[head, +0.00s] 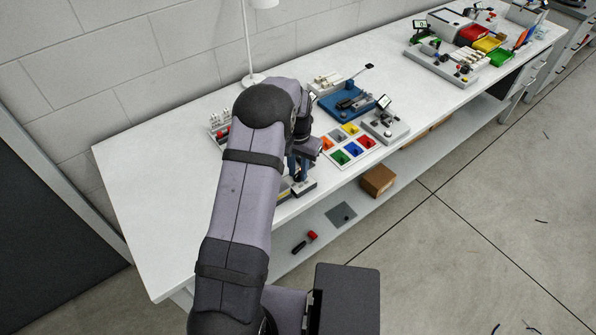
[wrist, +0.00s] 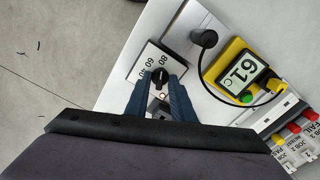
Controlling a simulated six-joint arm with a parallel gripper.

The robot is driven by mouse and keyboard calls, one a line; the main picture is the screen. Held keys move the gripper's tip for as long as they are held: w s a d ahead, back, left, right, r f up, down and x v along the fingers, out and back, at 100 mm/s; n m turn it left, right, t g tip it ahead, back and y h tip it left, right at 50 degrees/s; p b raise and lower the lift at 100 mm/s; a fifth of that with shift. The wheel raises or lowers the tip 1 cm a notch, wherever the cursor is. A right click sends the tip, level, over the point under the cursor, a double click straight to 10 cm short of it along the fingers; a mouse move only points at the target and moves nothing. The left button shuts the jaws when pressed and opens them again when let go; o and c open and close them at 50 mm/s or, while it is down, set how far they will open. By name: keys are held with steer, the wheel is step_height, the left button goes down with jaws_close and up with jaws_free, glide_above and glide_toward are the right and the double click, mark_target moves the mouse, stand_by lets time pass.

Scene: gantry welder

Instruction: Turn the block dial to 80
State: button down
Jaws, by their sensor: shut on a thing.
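The block dial (wrist: 148,60) is a pale plate on a dark-edged block, with the numbers 40, 60 and 80 printed around a black knob (wrist: 159,77). In the wrist view my gripper (wrist: 158,80) has its two blue fingers on either side of the knob, shut on it. I cannot tell for sure which number the knob points to. A small orange-lit spot shows just below the knob, between the fingers. In the head view my gripper (head: 301,170) is over the block, and my arm hides much of this area.
A black probe (wrist: 204,38) with a cable runs to the meter. Labelled racks (wrist: 295,135) with red and yellow parts stand at the wrist view's lower right. In the head view, a tray of coloured bins (head: 350,145) is close right of my gripper. The bench's left end is clear.

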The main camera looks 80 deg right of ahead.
mark_target(298, 174)
steer(key=shift+m, duration=0.3)
steer(key=shift+d, duration=0.1)
steer(key=c, duration=1.9)
jaws_free()
steer(key=shift+o, duration=0.2)
steer(key=shift+r, duration=0.15)
steer(key=shift+r+b, duration=1.3)
steer(key=shift+r, duration=2.3)
